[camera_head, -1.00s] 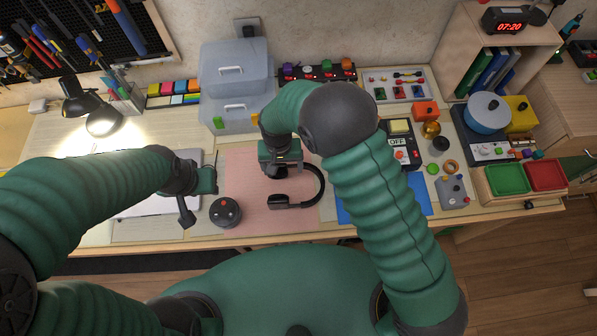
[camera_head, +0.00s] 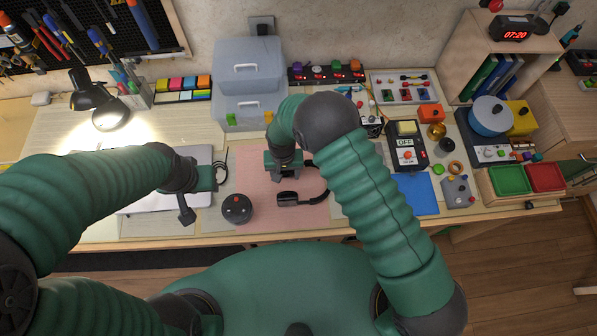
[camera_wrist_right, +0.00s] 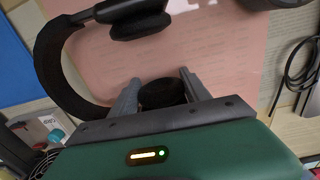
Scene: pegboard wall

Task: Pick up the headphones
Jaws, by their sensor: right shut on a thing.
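The black headphones (camera_head: 289,198) lie over the pink mat (camera_head: 257,205) in the head view, with the band curving right, partly behind my right arm. In the right wrist view the headband (camera_wrist_right: 52,72) arcs at left and one ear cup (camera_wrist_right: 138,25) is at the top. My right gripper (camera_head: 286,174) is shut on the other ear cup, seen between its fingers (camera_wrist_right: 160,86). I cannot tell whether the headphones are clear of the mat. My left gripper (camera_head: 200,186) is over the laptop (camera_head: 152,203), away from the headphones; its finger opening is unclear.
A round dark container (camera_head: 237,209) stands left of the headphones. A blue sheet (camera_head: 416,192) and a switch box (camera_head: 405,150) lie to the right. Clear stacked bins (camera_head: 243,72) stand behind. A lit lamp (camera_head: 108,115) is at the left.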

